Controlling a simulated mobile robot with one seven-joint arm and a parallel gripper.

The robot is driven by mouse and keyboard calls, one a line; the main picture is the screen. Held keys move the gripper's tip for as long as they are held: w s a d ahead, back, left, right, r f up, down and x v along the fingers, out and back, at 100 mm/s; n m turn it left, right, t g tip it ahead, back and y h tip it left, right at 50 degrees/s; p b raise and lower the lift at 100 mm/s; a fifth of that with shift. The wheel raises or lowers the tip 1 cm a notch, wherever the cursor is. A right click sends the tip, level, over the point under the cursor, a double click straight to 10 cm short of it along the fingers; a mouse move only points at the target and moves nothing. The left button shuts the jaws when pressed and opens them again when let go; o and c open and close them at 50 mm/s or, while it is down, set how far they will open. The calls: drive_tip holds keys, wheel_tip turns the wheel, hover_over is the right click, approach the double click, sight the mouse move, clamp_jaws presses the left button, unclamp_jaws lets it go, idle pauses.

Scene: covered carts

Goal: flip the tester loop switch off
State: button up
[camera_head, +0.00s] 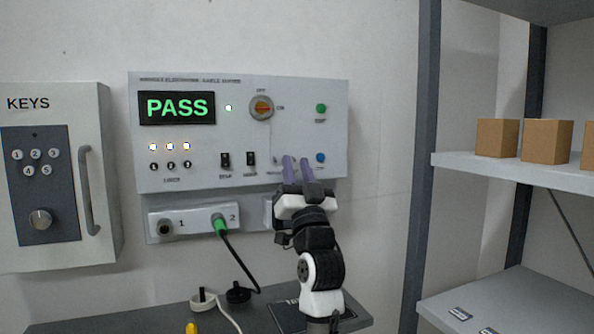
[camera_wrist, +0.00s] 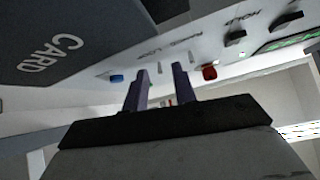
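The cable tester (camera_head: 210,179) is a pale wall box whose green display reads PASS. My gripper (camera_head: 297,166) is in front of its lower right part, its two purple fingers apart and pointing at the panel. In the wrist view, the fingers (camera_wrist: 159,83) are apart with nothing clearly held between them. Small pale posts (camera_wrist: 191,58) stand on the panel just beyond the fingertips, beside a blurred label that seems to end in LOOP. I cannot tell the loop switch's position or whether a finger touches it. In the head view, my fingers partly cover that area.
Two black rocker switches (camera_head: 238,159) are left of my gripper. A blue button (camera_head: 320,158), green button (camera_head: 321,108) and orange knob (camera_head: 261,107) are nearby. A green plug (camera_head: 220,226) sits in socket 2. A keys box (camera_head: 95,180) hangs left; a shelf rack (camera_head: 425,150) stands right.

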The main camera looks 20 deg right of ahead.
drive_tip(key=b+v, duration=0.4)
drive_tip(key=v, duration=0.9)
drive_tip(key=shift+s+f, duration=0.25)
drive_tip(key=shift+s, duration=0.1)
